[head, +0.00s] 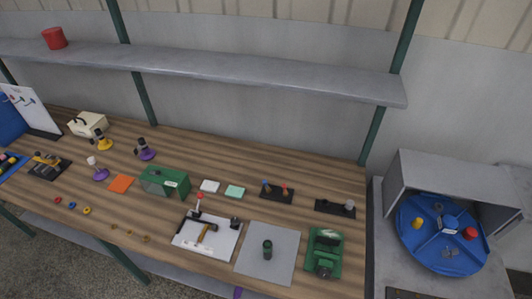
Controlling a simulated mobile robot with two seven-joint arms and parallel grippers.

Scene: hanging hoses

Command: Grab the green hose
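I see no green hose that I can make out in the head view. Green things on the wooden workbench (310,170) are a green box (165,182), a green machine-like block (324,254) at the front right, and a short dark green upright cylinder (267,250) on a grey mat (284,272). None of them looks clearly like a hose. Neither of my grippers is in view.
A grey shelf (230,66) runs above the bench between green posts. At right, a grey open box (435,168) stands over a blue round tray (430,240) with small coloured parts. A white board (215,242) with tools lies near the front edge.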

